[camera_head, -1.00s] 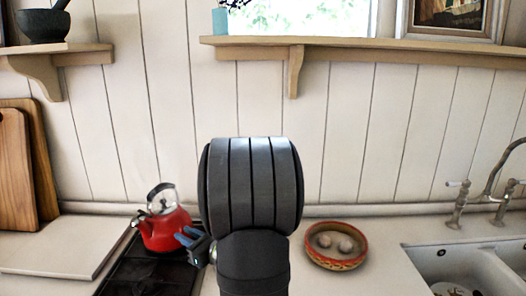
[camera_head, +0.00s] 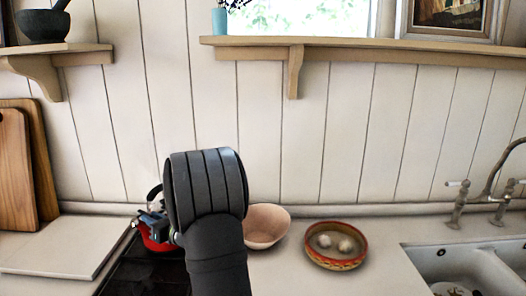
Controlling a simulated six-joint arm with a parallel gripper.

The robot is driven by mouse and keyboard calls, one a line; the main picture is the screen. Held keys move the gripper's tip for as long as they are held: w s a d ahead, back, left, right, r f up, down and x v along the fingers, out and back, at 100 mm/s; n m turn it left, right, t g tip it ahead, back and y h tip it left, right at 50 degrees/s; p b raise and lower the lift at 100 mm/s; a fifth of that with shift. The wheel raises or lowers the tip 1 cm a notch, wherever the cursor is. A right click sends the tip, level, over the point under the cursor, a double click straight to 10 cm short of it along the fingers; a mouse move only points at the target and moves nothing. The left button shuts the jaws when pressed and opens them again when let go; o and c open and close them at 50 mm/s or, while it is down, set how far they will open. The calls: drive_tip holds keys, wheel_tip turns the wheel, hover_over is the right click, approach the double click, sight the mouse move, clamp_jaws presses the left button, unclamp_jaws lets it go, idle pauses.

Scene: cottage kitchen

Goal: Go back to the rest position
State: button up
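My gripper (camera_head: 152,222) shows only in part, at the left of my dark arm, with bluish fingers in front of the red kettle (camera_head: 153,243). My arm hides most of the kettle, and I cannot tell whether the gripper touches it. The finger gap is too small and covered to tell open from shut. I see nothing clearly held.
A pinkish bowl (camera_head: 266,226) stands just right of my arm, partly hidden. A patterned red-rimmed bowl (camera_head: 336,263) holds two pale round things. The sink (camera_head: 462,268) and tap (camera_head: 489,196) are at right. A pale board (camera_head: 62,247) lies at left. A shelf (camera_head: 370,52) runs above.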

drive_tip(key=v, duration=1.8)
drive_tip(key=w+a+r+n+g, duration=0.1)
drive_tip(key=w+a+g, duration=0.2)
drive_tip(key=a+g, duration=0.5)
drive_tip(key=shift+w+a+n+y, duration=0.3)
drive_tip(key=shift+w+a, duration=0.1)
drive_tip(key=shift+a, duration=0.1)
drive_tip(key=shift+r, duration=0.1)
idle(1.2)
